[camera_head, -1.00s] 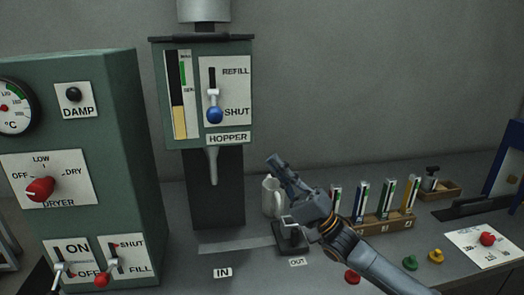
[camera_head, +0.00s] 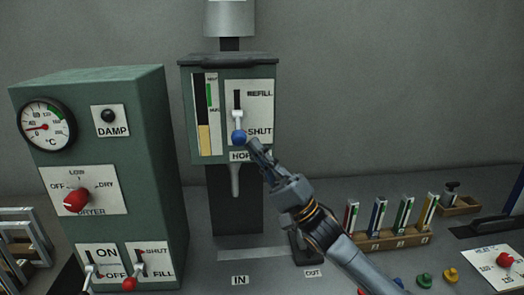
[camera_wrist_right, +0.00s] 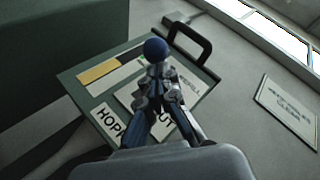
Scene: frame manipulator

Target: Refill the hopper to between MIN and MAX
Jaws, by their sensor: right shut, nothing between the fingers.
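The green hopper box (camera_head: 217,113) hangs on a dark column. Its level gauge (camera_head: 205,138) shows a yellow fill in the lower part, below a green band. The lever with a blue ball knob (camera_head: 239,138) is at the lower end of its slot, beside SHUT; REFILL is at the top. My right gripper (camera_head: 256,150) is shut and empty, just below and right of the knob, partly covering the HOPPER label. In the right wrist view the blue knob (camera_wrist_right: 156,49) stands just beyond the fingertips (camera_wrist_right: 156,78); I cannot tell if they touch. My left gripper is out of view.
A green dryer cabinet (camera_head: 165,150) with dial and switches stands left. A rack of coloured tubes (camera_head: 385,240), a small wooden tray (camera_head: 462,206) and a panel with a red knob (camera_head: 504,260) are at right. Below the hopper spout (camera_head: 235,180) the counter is clear.

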